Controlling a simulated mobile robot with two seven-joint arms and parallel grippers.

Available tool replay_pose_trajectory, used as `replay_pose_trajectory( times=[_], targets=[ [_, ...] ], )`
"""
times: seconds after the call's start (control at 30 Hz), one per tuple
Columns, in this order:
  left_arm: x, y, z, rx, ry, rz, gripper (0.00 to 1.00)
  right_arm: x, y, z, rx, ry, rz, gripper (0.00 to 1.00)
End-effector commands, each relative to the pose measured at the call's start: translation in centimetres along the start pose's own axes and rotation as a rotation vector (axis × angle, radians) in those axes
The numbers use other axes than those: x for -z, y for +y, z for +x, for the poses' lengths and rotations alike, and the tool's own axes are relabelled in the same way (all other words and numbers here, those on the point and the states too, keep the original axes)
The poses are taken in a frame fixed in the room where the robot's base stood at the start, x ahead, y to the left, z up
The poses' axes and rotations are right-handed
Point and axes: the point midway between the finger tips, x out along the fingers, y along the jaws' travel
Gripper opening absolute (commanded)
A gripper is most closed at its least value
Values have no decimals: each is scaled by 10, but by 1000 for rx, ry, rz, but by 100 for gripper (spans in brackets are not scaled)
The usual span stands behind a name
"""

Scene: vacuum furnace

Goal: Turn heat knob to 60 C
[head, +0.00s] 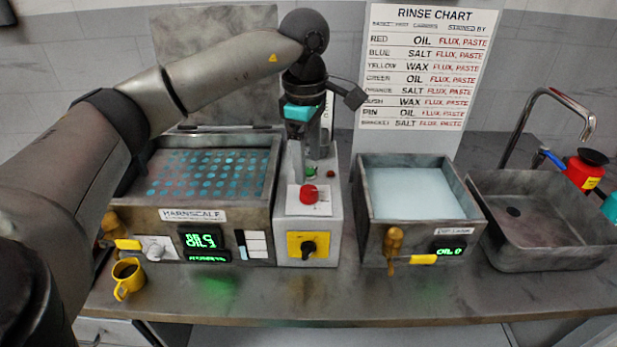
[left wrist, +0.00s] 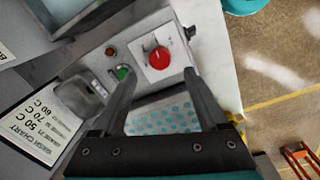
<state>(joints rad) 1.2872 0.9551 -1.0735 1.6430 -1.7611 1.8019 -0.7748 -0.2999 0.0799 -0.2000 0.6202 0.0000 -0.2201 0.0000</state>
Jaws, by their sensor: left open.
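A red round knob (head: 308,193) sits on a white plate on top of the grey middle unit. It also shows in the left wrist view (left wrist: 159,57), just beyond my fingertips. A black rotary switch (head: 308,248) on a yellow plate and a pale knob (head: 155,248) are on the front panels. I cannot tell which one is the heat knob. My left gripper (head: 312,152) points down above the middle unit. It is open and empty, with its fingers (left wrist: 162,76) apart and the red knob in line with the gap. My right gripper is not in view.
A green button (left wrist: 122,72) and small red light (left wrist: 110,51) are near the red knob. A chart (left wrist: 40,120) lists 50, 70 and 60 C. A yellow cup (head: 128,278) stands at front left. A liquid-filled tank (head: 474,232) and sink (head: 560,240) are right.

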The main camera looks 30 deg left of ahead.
Motion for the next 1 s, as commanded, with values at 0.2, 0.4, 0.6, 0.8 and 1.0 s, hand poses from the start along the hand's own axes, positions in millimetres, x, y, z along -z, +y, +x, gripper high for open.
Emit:
replay_pose_trajectory(
  times=[0.2, 0.4, 0.6, 0.8, 1.0],
  targets=[
    [-1, 1, -53, -5, -2, 1, 76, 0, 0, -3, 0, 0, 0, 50],
    [0, 1, -80, -2, -1, 1, 76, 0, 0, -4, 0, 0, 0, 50],
    [0, 0, -89, -1, -1, 1, 76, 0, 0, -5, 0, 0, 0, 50],
    [0, 0, -88, 0, -1, 1, 76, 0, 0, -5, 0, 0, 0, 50],
    [0, 0, -88, 0, 0, 1, 76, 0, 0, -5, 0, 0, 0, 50]
  ],
)
